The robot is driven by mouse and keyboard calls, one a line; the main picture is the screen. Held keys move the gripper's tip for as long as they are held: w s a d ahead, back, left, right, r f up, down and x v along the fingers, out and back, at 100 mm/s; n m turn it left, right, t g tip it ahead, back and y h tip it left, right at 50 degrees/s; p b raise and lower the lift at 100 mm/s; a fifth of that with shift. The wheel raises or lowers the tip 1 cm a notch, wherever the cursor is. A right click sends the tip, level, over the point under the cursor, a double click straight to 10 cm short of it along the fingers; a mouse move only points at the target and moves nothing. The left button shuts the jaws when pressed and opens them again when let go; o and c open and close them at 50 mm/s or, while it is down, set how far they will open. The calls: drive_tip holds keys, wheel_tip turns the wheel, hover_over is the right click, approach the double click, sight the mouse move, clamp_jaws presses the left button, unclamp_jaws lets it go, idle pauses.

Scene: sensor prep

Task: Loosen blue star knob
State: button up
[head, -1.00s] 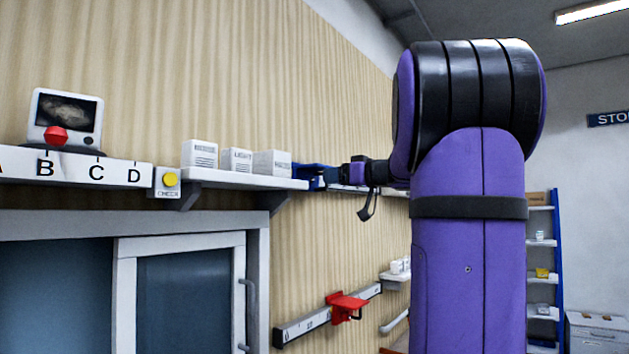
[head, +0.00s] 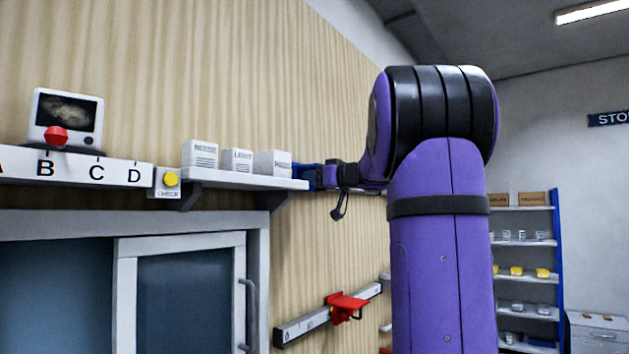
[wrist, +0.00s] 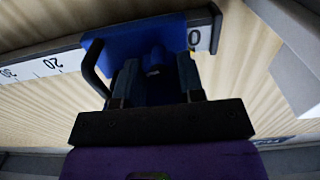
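A blue carriage (wrist: 122,43) sits on a white scale rail (wrist: 45,68) in the wrist view. A small blue knob (wrist: 154,62) stands out from it; its star shape is too dark to make out. My gripper (wrist: 157,67) points at the carriage, with one finger on each side of the knob. The fingers are apart, with a gap seen on both sides of the knob. In the head view the blue carriage (head: 306,177) shows at the right end of the shelf, partly hidden by my gripper (head: 324,176).
A shelf (head: 245,181) with several white boxes lies just left of the gripper. A red carriage (head: 346,307) on a lower rail is below. A dark looped handle (wrist: 92,72) stands beside my left finger. A monitor (head: 66,113) and yellow button (head: 171,179) are further left.

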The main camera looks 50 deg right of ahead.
drive_tip(key=c, duration=0.3)
drive_tip(key=shift+n, duration=0.8)
drive_tip(key=shift+c, duration=0.2)
drive_tip(key=o, duration=0.9)
drive_tip(key=shift+s, duration=0.1)
drive_tip(key=s, duration=1)
drive_tip(key=shift+s+d, duration=0.35)
drive_tip(key=shift+d, duration=0.1)
